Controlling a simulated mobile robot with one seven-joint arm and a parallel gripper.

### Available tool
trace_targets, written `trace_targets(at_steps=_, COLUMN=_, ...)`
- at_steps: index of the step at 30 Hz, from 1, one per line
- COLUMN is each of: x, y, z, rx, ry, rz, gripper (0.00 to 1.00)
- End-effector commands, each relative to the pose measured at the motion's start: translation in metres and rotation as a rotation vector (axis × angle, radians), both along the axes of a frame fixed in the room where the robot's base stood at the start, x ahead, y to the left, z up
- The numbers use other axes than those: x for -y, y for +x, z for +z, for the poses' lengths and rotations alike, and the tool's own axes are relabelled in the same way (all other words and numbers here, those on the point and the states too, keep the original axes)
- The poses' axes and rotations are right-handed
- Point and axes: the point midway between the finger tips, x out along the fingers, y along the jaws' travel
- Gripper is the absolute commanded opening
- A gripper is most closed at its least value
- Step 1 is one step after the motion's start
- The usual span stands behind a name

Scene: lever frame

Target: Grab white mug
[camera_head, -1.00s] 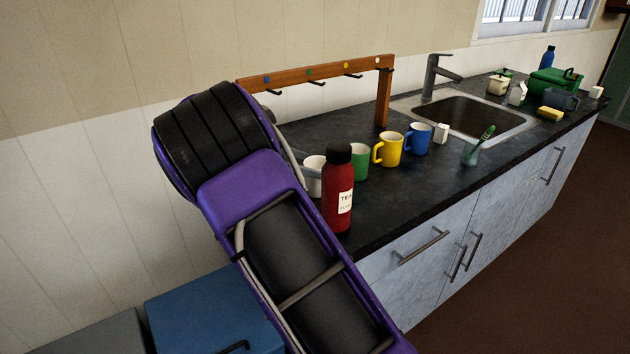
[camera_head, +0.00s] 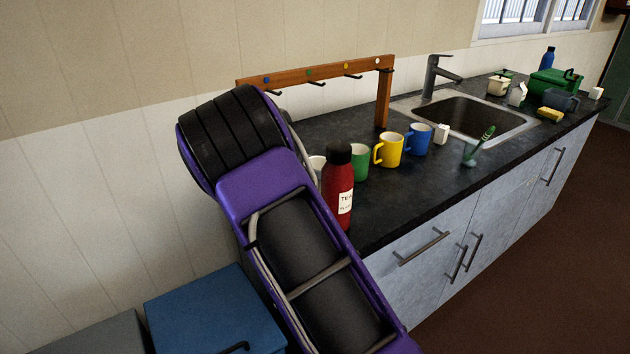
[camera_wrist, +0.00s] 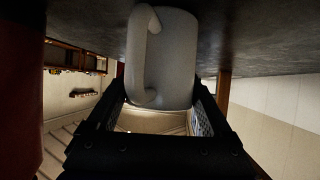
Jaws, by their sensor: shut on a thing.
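The white mug (camera_wrist: 178,60) fills the upper middle of the wrist view, its handle facing the camera and to the left. My gripper (camera_wrist: 160,95) has a finger on each side of the mug and is shut on it. In the head view only a sliver of the white mug (camera_head: 317,164) shows, between my purple arm and the red bottle. My gripper is hidden behind my arm there. The dark counter lies right by the mug at the top of the wrist view; I cannot tell whether they touch.
The red bottle (camera_head: 338,188) stands close beside my arm. A green mug (camera_head: 360,163), yellow mug (camera_head: 389,150) and blue mug (camera_head: 419,140) line the counter to the right. A wooden hook rack (camera_head: 385,90) stands behind them. A sink (camera_head: 465,118) lies farther right.

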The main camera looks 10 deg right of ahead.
Motion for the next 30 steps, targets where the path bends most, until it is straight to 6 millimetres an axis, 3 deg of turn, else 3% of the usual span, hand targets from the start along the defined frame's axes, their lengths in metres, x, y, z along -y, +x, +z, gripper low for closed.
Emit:
trace_targets(at_steps=3, x=0.000, y=0.000, z=0.001, rx=0.001, ry=-0.001, rz=0.000, gripper=0.12)
trace_targets(at_steps=11, x=0.000, y=0.000, z=0.006, rx=0.004, ry=0.000, rz=0.000, gripper=0.12)
trace_targets(at_steps=30, x=0.000, y=0.001, z=0.114, rx=0.004, ry=0.000, rz=0.000, gripper=0.12)
